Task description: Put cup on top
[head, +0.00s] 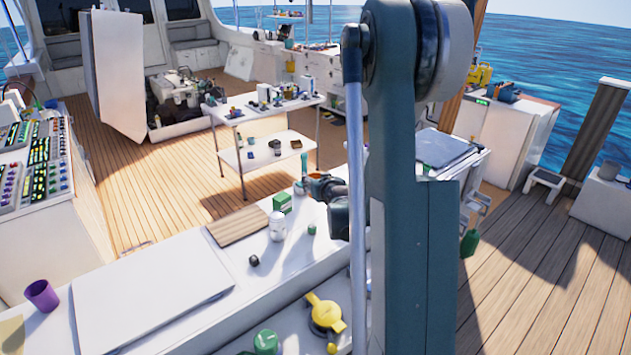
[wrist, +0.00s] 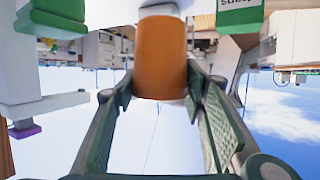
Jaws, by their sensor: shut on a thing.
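An orange cup (wrist: 162,55) fills the upper middle of the wrist view, between the two green-grey fingers of my gripper (wrist: 158,94). My gripper is shut on this cup. In the head view my gripper (head: 309,180) is small and partly hidden behind my own arm, over the far part of the white counter (head: 225,335); an orange patch shows at it. A purple cup (head: 41,295) stands apart on the counter's far left. The cup's rim and what lies directly under it cannot be made out.
Near my gripper are a green box (head: 282,203), a white bottle (head: 277,226) and a small green item (head: 312,229). A wooden board (head: 238,225) and a large white panel (head: 150,287) lie left. A yellow item (head: 324,313) is in front. A white table (head: 262,104) stands behind.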

